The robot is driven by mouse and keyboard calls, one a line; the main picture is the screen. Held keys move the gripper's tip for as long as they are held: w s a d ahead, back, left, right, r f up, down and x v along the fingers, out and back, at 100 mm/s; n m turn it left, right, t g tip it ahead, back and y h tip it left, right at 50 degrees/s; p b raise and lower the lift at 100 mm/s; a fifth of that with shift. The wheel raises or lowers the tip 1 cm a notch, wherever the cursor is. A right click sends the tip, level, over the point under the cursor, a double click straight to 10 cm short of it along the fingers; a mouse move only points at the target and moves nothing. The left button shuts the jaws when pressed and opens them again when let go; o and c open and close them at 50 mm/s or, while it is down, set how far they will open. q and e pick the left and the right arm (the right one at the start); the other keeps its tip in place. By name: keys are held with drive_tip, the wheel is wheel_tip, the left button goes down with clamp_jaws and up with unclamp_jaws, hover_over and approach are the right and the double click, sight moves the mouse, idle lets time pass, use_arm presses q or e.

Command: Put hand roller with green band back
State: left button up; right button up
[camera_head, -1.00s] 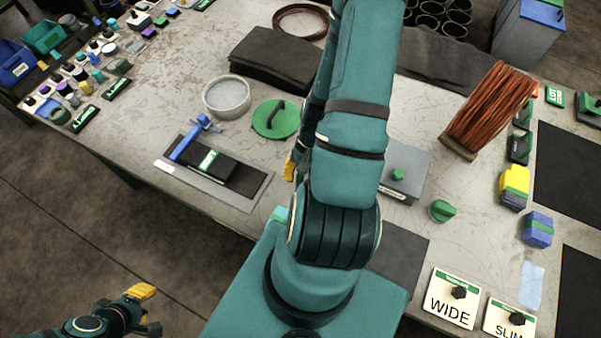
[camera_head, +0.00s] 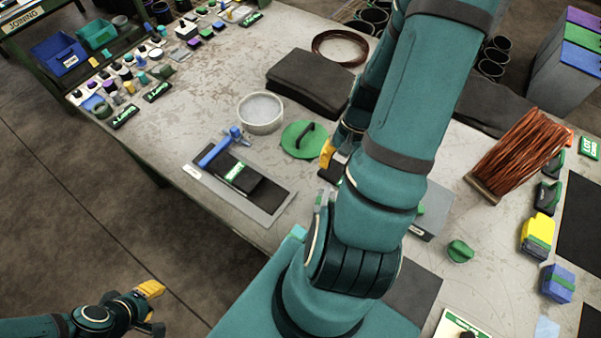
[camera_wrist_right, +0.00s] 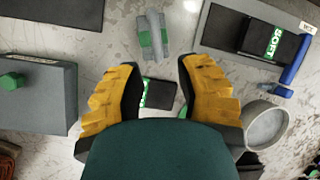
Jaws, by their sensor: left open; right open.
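A grey tool with a green band (camera_wrist_right: 153,42), which looks like the hand roller, lies on the table in the right wrist view, just ahead of the fingertips. My arm mostly hides it in the head view. My right gripper (camera_wrist_right: 157,72) is open and empty above the table, its yellow fingers apart. In the head view this gripper (camera_head: 328,155) is partly hidden behind my right arm. A black block with a green label (camera_wrist_right: 160,93) lies below, between its fingers. My left gripper (camera_head: 153,305) is open and empty, off the table at the lower left.
A grey tray (camera_head: 268,207) holds a black SOFT pad and a blue-handled tool (camera_head: 220,148). A round bowl (camera_head: 261,112) and green lid (camera_head: 293,146) stand nearby. A grey box (camera_wrist_right: 35,95) is beside the right gripper. A copper-coloured coil (camera_head: 517,155) stands right.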

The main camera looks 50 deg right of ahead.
drive_tip(key=w+a+f+n, duration=0.3)
drive_tip(key=w+a, duration=0.2)
drive_tip(key=a, duration=0.4)
drive_tip(key=w+a+f+n+t, duration=0.1)
drive_tip(key=w+a+f+n, duration=0.3)
drive_tip(key=a, duration=0.6)
drive_tip(key=w+a+f+n+t, duration=0.1)
drive_tip(key=w+a+f+n, duration=0.2)
drive_tip(key=w+a, duration=0.4)
drive_tip(key=a+n, duration=0.1)
drive_tip(key=a, duration=0.2)
drive_tip(key=shift+w+f+h, duration=0.15)
drive_tip(key=shift+f+h, duration=0.15)
drive_tip(key=shift+h, duration=0.1)
